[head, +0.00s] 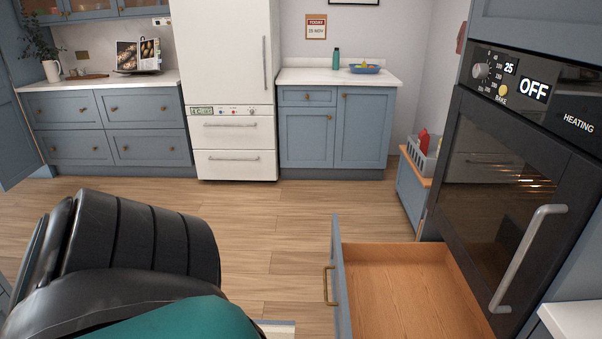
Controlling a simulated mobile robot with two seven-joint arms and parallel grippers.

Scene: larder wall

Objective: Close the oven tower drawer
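The oven tower drawer (400,295) stands pulled out below the oven (520,190), at the lower right of the head view. Its blue front (342,290) faces left and carries a brass handle (328,285). The visible part of its wooden inside is empty; its near end is cut off by the frame's bottom edge. A dark, ribbed link of my arm with a teal part fills the lower left, apart from the drawer in the picture. Neither of my grippers is in view.
The oven has a long metal door handle (527,258). A low blue unit (413,193) with a grey basket (420,158) stands beyond the drawer. A white fridge (225,70) and blue cabinets line the back wall. The wooden floor (265,215) between is clear.

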